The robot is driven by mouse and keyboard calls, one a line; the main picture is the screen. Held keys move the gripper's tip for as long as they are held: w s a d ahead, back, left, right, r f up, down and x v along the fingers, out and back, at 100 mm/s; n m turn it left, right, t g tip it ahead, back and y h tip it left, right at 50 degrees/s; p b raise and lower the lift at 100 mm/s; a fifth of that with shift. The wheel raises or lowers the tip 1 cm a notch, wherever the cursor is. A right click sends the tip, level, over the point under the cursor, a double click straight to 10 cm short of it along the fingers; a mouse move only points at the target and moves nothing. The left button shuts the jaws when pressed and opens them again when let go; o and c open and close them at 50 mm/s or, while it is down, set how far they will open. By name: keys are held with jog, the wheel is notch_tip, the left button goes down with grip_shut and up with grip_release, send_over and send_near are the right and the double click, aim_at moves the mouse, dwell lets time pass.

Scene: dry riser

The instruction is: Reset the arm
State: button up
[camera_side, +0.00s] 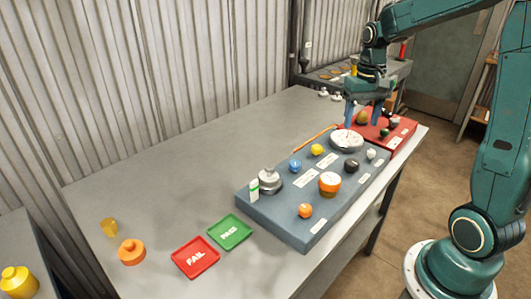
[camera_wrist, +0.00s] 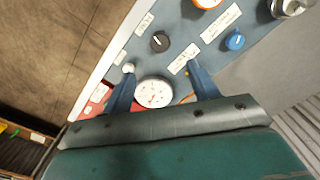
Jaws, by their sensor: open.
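My gripper (camera_side: 361,112) is at the end of my green arm, above the far end of a grey-blue panel (camera_side: 262,218) on the table. Its two blue fingers are apart with nothing between them that I can see held. In the wrist view my gripper (camera_wrist: 158,82) points down over the panel. A white round gauge (camera_wrist: 155,92) shows between the fingers in that view. The same gauge (camera_side: 346,140) lies just below the fingers in the side view. I cannot tell the exact height of the fingertips above it.
The panel carries several coloured knobs, an orange-ringed part (camera_side: 330,182) and a metal fitting (camera_side: 269,180). A red box (camera_side: 403,133) adjoins its far end. A red FAIL tray (camera_side: 195,257), a green PASS tray (camera_side: 230,232) and an orange part (camera_side: 132,252) lie nearer. The table's left middle is clear.

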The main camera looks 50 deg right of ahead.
jog(key=shift+r, duration=0.3)
jog(key=s+a+r+n+t, duration=0.2)
jog(key=s+a+r+n, duration=0.1)
jog(key=s+a, duration=0.4)
jog(key=s+a+r+n+t, duration=0.3)
jog(key=s+a, duration=0.4)
jog(key=a, duration=0.4)
jog(key=shift+n+t, duration=0.3)
jog(key=shift+n, duration=0.3)
jog(key=shift+w+d, duration=0.1)
dwell(0.9)
